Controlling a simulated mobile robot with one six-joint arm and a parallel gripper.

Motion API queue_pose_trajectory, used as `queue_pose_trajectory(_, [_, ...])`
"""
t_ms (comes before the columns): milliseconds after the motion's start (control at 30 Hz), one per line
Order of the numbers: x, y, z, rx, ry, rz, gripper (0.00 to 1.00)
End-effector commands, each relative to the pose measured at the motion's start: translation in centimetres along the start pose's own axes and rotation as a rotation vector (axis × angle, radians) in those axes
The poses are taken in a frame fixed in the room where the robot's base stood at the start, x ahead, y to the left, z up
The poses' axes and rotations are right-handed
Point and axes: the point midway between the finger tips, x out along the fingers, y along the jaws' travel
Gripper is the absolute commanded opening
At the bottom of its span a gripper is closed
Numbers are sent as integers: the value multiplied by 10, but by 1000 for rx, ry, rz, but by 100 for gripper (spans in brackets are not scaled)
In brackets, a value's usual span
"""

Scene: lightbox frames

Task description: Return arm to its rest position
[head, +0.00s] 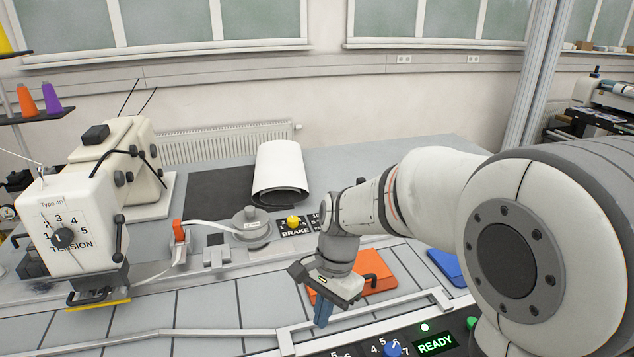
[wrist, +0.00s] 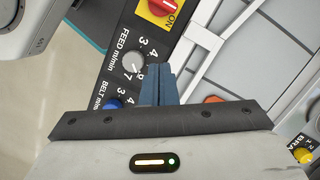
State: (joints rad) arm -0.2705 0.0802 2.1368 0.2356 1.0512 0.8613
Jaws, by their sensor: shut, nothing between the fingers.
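My arm reaches in from the right in the head view, bent down at the wrist. My gripper (head: 323,314) points down over the front of the machine table, by the front guide rail. Its blue fingers also show in the wrist view (wrist: 159,84), pressed together with nothing between them. Below them in the wrist view is the black control panel (wrist: 128,52) with a grey feed knob (wrist: 132,63), a blue belt knob (wrist: 112,103) and a red switch on a yellow plate (wrist: 160,7). The fingers appear apart from the panel.
An orange block (head: 371,270) lies just behind my gripper, and a blue one (head: 447,266) lies further right. A sewing machine head (head: 73,228) stands at left. A white roll (head: 279,168) and a brake knob (head: 293,222) are behind. A green READY display (head: 435,344) is lit.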

Motion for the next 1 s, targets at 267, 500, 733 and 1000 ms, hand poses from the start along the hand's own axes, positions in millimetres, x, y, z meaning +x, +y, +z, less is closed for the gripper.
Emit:
queue_pose_trajectory(267, [-43, 72, -6, -297, 190, -72, 0])
queue_pose_trajectory(500, [-61, 140, -4, -588, 396, -49, 0])
queue_pose_trajectory(733, [-63, 168, -1, -721, 487, -5, 0])
queue_pose_trajectory(1000, [-63, 170, -1, -734, 493, 1, 0])
